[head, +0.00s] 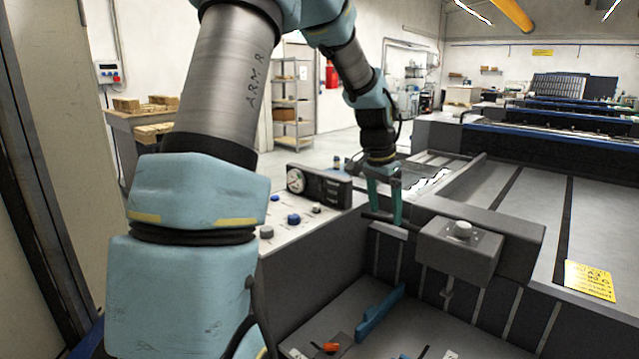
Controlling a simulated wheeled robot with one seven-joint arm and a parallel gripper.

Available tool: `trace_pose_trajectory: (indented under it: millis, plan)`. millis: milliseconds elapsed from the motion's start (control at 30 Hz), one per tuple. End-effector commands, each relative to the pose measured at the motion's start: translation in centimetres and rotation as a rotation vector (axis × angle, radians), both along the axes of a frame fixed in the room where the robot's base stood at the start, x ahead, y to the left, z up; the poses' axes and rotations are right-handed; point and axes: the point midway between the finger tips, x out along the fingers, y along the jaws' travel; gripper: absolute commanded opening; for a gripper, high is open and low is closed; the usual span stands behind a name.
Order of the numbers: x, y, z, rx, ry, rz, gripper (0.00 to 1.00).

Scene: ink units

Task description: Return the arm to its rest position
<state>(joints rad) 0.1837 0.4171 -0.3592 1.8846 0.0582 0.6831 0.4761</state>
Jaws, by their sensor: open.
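My arm rises from the lower left, bends at the top of the head view and comes down near the middle. My gripper (384,210) points downward with its two teal fingers apart. It is open, and I see nothing held between the fingers. The fingertips are at the dark edge of the machine, just left of a grey box with a round knob (462,230). I cannot tell whether they touch the edge.
A panel with a round gauge (296,181) and blue buttons (293,219) lies left of my gripper. Below is a recess with a blue lever (378,312) and a red-orange knob (330,347). The long machine bed (530,205) extends right. Shelves (291,100) stand behind.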

Motion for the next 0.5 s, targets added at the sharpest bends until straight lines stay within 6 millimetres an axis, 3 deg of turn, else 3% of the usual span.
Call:
trace_pose_trajectory:
  millis: [33, 200, 333, 500]
  plan:
    - [-1.3, 3.4, -0.3, 0.022, 0.005, 0.098, 0.81]
    - [-6.3, 13.0, -1.6, 0.054, 0.024, 0.443, 0.81]
    - [-10.7, 18.4, -2.4, 0.054, 0.039, 0.676, 0.81]
    - [-14.8, 22.0, -3.3, 0.042, 0.056, 0.869, 0.81]
